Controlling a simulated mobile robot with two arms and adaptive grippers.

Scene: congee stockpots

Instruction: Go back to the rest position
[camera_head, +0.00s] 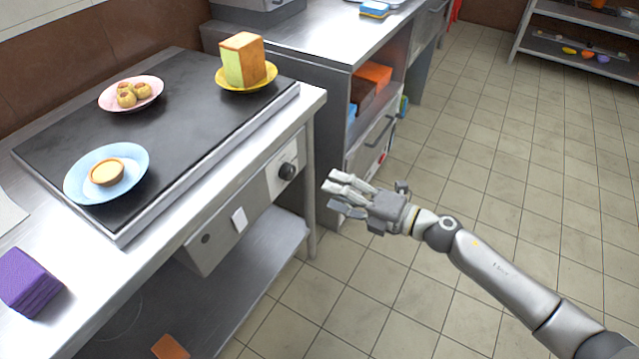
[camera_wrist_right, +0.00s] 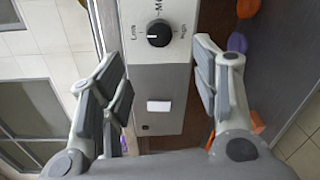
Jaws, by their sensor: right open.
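My right gripper (camera_head: 347,194) is open and empty in the head view. It hangs over the floor, in front of the counter and to the right of the griddle's control panel. In the right wrist view its two fingers (camera_wrist_right: 160,85) are spread wide, with the panel's black knob (camera_wrist_right: 159,33) and a white switch (camera_wrist_right: 159,106) visible beyond the gap. Nothing is between the fingers. My left gripper is not in view.
A dark griddle (camera_head: 185,120) carries a blue plate with a tart (camera_head: 107,172), a pink plate with buns (camera_head: 131,93) and a yellow plate with a cake block (camera_head: 244,60). A purple block (camera_head: 29,281) lies at the left. Tiled floor (camera_head: 480,130) is open at right.

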